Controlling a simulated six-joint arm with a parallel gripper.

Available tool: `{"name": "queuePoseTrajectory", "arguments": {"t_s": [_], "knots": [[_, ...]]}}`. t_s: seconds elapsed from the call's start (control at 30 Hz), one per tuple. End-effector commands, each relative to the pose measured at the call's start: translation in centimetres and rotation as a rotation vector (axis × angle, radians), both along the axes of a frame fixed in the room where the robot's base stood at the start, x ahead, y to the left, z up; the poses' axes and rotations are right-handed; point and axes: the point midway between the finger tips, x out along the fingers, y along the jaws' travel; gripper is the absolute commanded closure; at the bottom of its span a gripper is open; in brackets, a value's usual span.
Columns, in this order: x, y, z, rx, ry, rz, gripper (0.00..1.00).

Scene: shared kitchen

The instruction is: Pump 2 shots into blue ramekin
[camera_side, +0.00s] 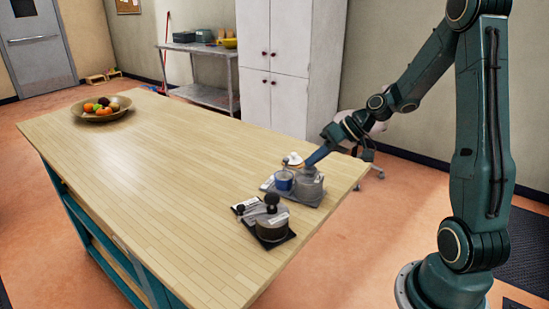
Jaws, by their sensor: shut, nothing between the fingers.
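The blue ramekin (284,181) sits on a grey tray (296,200) near the right edge of the wooden table. A grey round container (311,188) stands just right of it on the same tray. My gripper (311,162) is shut and empty, pointing down and left over the top of the grey container. I cannot tell whether it touches it. A white-topped piece (292,159) shows behind the ramekin; any pump head there is partly hidden by my gripper. The inside of the ramekin is too small to make out.
A second grey container (272,228) with black knobs stands on a dark mat in front of the tray. A fruit bowl (101,108) is at the far left of the table (170,170). The table's middle is clear. A white cabinet (285,65) stands behind.

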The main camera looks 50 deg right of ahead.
Motion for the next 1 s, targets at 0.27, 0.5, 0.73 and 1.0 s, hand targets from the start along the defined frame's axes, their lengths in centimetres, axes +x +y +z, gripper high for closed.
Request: {"name": "queuePoseTrajectory", "arguments": {"t_s": [0.27,0.5,0.73,1.0], "knots": [[-0.1,0.0,0.0,0.000,0.005,0.000,1.00],[-0.1,0.0,0.9,0.000,0.004,0.000,1.00],[-0.1,0.0,1.8,-0.001,0.004,0.000,1.00],[0.0,0.0,3.0,-0.001,0.001,0.000,1.00]]}}
